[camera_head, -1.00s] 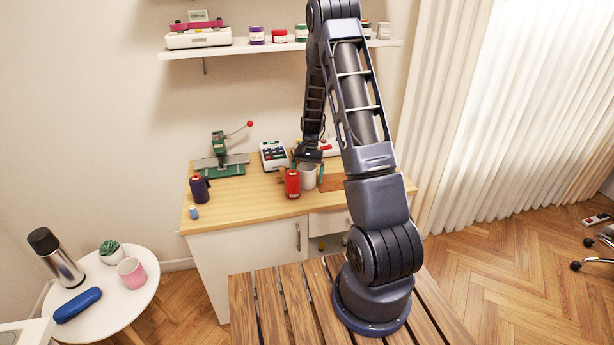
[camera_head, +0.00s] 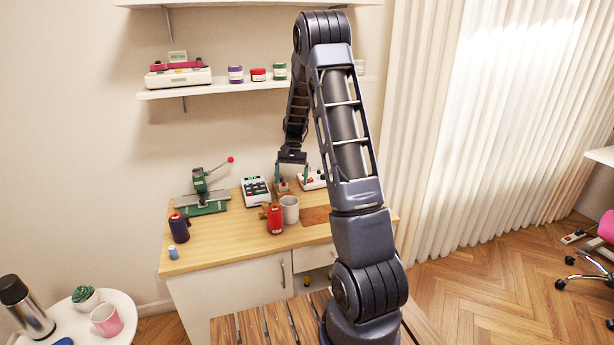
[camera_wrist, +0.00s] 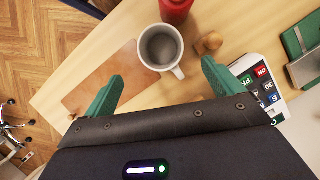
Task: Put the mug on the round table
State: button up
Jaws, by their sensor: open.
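A light grey mug (camera_head: 290,209) stands upright on the wooden-topped workbench, close to a red flask. In the wrist view the mug (camera_wrist: 160,47) is seen from above, empty, with its handle toward my gripper. My gripper (camera_head: 293,182) is open and empty, above and behind the mug in the head view. Its two green fingers (camera_wrist: 162,86) are spread wide and the mug lies beyond them, not between them. The white round table (camera_head: 70,324) is at the lower left, partly cut off by the frame.
The red flask (camera_head: 275,219) touches or nearly touches the mug. A calculator-like device (camera_head: 255,191), a green press (camera_head: 205,195) and a dark flask (camera_head: 179,228) stand on the workbench (camera_head: 225,238). The round table also holds a potted succulent (camera_head: 85,297) and a steel bottle (camera_head: 30,310).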

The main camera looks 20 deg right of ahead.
jog(key=s+r+n+t, duration=0.2)
jog(key=s+r+t, duration=0.2)
jog(key=s+r, duration=1.3)
jog(key=s+r+n+t+h, duration=0.1)
jog(key=s+r+t, duration=0.1)
jog(key=s, duration=0.7)
jog(key=s+r+n+t+h, duration=0.1)
jog(key=s+r+t, duration=0.1)
jog(key=s+r, duration=0.3)
jog(key=s, duration=0.4)
jog(key=shift+s+d+r+n, duration=0.15)
jog(key=shift+s+r+n, duration=0.1)
jog(key=shift+n, duration=0.15)
jog(key=shift+s+f, duration=0.1)
jog(key=shift+s, duration=0.2)
jog(key=shift+c, duration=0.2)
jog(key=shift+s, duration=0.15)
jog(key=c, duration=1.1)
